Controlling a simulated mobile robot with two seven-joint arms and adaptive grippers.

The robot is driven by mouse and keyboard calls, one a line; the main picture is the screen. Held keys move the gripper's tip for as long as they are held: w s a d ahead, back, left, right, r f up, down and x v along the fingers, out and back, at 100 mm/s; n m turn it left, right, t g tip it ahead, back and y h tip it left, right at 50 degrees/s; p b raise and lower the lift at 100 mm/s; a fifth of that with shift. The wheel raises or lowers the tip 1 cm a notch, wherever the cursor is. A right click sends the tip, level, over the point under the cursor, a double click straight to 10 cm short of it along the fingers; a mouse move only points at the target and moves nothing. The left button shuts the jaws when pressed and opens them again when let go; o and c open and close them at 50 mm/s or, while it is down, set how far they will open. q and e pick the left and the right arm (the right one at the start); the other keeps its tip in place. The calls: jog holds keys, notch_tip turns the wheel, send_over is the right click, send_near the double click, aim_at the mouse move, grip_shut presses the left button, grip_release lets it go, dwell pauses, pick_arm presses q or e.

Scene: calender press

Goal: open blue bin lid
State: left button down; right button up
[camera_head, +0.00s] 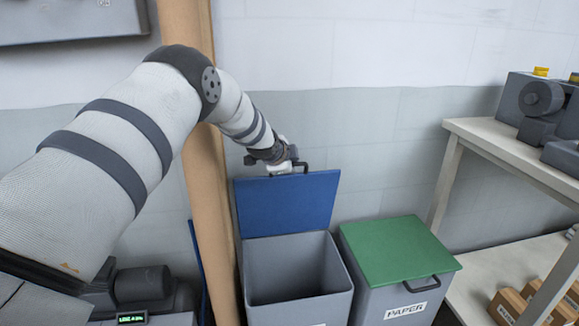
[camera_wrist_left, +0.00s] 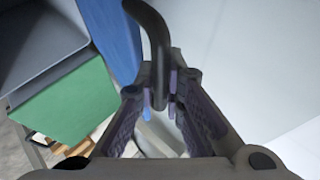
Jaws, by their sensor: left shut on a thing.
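The blue lid (camera_head: 288,204) stands raised, close to upright, at the back of its grey bin (camera_head: 300,305). The bin's inside is exposed and looks empty. My left gripper (camera_head: 290,168) is at the lid's top edge, shut on the dark lid handle (camera_head: 303,167). In the left wrist view the curved black handle (camera_wrist_left: 157,50) runs between the two fingers (camera_wrist_left: 160,100), with the blue lid (camera_wrist_left: 112,38) beside it. My right gripper shows in neither view.
A grey bin with a shut green lid (camera_head: 397,250) and a PAPER label (camera_head: 405,311) stands to the right. A workbench (camera_head: 510,145) with grey machines (camera_head: 545,105) is further right. A brown post (camera_head: 208,190) rises left of the blue-lidded bin. The wall (camera_head: 380,140) is close behind.

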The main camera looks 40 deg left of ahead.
pick_arm(q)
jog(key=c, duration=1.7)
grip_release()
jog(key=shift+d, duration=0.1)
jog(key=shift+o, duration=0.2)
jog(key=v, duration=1.2)
